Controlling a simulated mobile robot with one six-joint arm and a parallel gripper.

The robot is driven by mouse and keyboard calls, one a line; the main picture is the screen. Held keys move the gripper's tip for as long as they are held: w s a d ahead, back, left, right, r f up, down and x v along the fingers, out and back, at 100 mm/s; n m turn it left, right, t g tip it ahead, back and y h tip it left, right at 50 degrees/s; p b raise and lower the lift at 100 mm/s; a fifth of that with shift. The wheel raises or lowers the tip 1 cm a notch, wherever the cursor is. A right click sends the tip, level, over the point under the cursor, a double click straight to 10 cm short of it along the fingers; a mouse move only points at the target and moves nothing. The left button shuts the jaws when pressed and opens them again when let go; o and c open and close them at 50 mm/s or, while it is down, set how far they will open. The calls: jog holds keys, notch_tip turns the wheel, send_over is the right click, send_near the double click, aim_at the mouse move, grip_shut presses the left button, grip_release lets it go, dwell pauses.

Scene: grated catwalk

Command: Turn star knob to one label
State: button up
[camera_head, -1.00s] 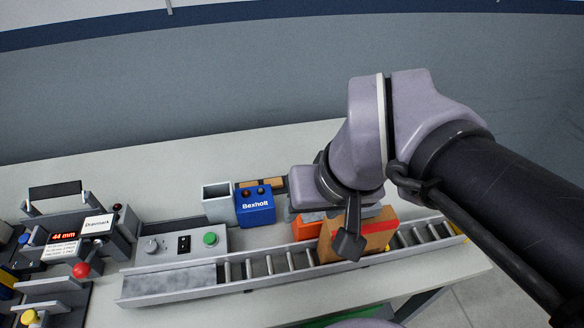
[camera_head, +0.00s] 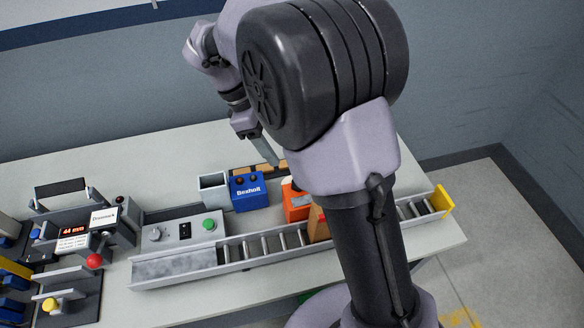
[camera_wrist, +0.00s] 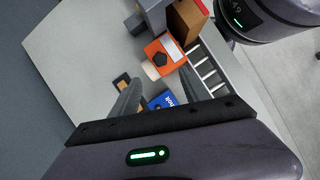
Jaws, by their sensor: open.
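An orange box (camera_wrist: 165,52) in the wrist view carries a dark many-sided knob (camera_wrist: 161,59), a pale label (camera_wrist: 172,46) and a whitish round part (camera_wrist: 150,70). The label is too small to read. In the head view the orange box (camera_head: 294,206) stands behind the conveyor, partly hidden by my arm. A grey knob (camera_head: 155,234) sits on the control panel (camera_head: 190,232); its shape and labels are unclear. My gripper (camera_head: 268,152) is raised over the back of the table, apart from everything. Its fingers (camera_wrist: 163,78) are spread and empty in the wrist view.
A blue Bexholt box (camera_head: 251,192) and a grey open bin (camera_head: 213,192) stand behind the panel. A cardboard box (camera_head: 317,224) sits on the roller conveyor (camera_head: 247,249). A gauge fixture with a red ball knob (camera_head: 94,261) is at left.

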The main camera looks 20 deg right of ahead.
jog(key=b+x, duration=0.4)
jog(key=x, duration=0.9)
jog(key=shift+w+f+b, duration=0.1)
jog(key=shift+f+b, duration=0.1)
jog(key=shift+b, duration=0.15)
grip_shut()
